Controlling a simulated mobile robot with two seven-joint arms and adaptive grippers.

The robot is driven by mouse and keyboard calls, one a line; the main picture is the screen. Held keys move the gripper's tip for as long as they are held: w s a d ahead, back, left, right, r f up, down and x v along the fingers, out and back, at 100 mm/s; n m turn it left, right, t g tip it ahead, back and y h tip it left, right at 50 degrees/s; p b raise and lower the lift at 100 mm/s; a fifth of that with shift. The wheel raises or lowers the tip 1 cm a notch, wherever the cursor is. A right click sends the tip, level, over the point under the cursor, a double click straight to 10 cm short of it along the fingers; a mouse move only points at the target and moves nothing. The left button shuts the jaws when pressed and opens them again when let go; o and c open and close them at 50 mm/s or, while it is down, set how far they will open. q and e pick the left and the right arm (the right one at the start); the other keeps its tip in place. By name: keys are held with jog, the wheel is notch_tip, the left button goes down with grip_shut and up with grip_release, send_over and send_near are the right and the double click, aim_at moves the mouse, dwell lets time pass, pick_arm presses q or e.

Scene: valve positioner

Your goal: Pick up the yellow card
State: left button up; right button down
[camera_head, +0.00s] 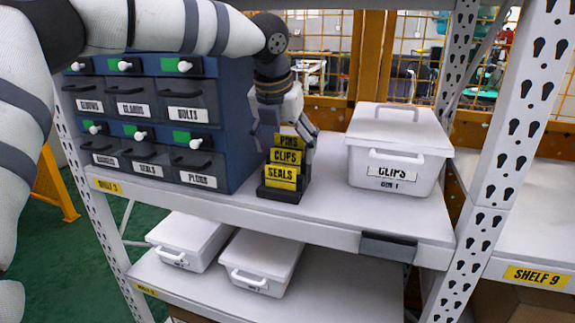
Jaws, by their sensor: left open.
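Three yellow cards stand stepped in a dark holder (284,194) on the upper shelf: a PINS card (289,142) at the back, a CLIPS card (286,157) in the middle and a SEALS card (281,173) in front. My left gripper (287,136) points down over the holder from above. Its fingers are open, one at each side of the cards near the PINS card. I cannot tell whether they touch it. My right gripper is not in view.
A blue drawer cabinet (238,115) stands close left of the holder. A white lidded CLIPS bin (392,175) stands to the right. The upper shelf (335,222) is bare in front. Two white bins sit on the lower shelf. A perforated post (490,190) rises at right.

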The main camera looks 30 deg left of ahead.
pick_arm(q)
jog(key=shift+r, duration=0.1)
jog(key=shift+c, duration=0.8)
jog(key=c, duration=0.7)
